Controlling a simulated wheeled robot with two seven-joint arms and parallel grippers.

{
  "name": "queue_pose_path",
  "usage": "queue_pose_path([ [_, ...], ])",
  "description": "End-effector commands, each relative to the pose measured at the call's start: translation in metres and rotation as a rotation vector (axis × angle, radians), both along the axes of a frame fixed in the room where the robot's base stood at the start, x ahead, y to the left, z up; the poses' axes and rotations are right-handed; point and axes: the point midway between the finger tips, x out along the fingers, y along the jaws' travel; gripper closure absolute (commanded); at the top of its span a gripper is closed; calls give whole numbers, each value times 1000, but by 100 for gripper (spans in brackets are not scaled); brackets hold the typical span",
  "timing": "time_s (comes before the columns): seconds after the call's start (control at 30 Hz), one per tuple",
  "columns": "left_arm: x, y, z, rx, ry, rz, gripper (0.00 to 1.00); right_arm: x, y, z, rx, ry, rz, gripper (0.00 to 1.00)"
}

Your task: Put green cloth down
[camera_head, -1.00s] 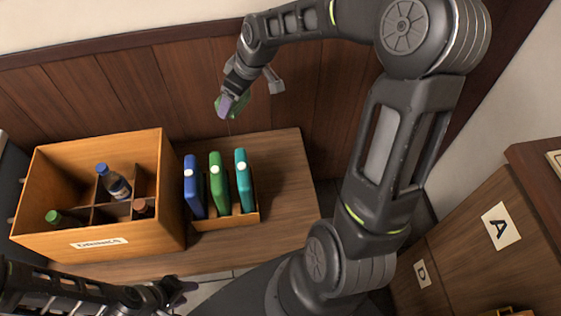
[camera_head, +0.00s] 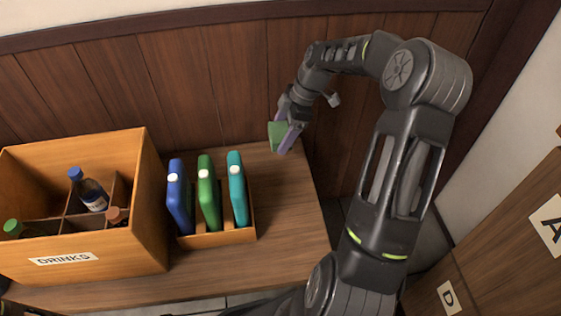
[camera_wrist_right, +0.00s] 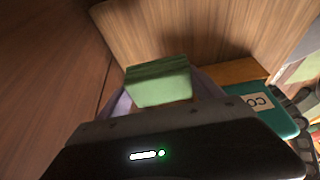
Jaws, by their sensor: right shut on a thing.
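The folded green cloth (camera_head: 276,134) is in my right gripper (camera_head: 284,140), near the back right of the wooden table (camera_head: 288,215). The gripper is shut on it. In the right wrist view, the cloth (camera_wrist_right: 158,82) sits between the two purple fingers, with the wooden tabletop beyond it. I cannot tell whether the cloth touches the table. My left gripper does not show in either current view.
A rack (camera_head: 222,237) with blue, green and teal upright cases stands left of the cloth. A wooden drinks crate (camera_head: 110,250) with bottles is farther left. The panelled wall (camera_head: 225,90) is close behind. The table's right part is clear.

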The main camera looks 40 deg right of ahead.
Motion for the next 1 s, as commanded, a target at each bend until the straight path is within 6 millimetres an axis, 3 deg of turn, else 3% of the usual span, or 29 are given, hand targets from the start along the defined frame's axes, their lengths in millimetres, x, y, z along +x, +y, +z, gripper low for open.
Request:
queue_pose_path([
  [0.23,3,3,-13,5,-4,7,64,-1,0,-41,2,3,0,83],
  [0.63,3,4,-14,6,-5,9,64,0,0,-48,1,1,-1,83],
  [1.0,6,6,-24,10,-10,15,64,0,1,-92,2,1,-1,83],
])
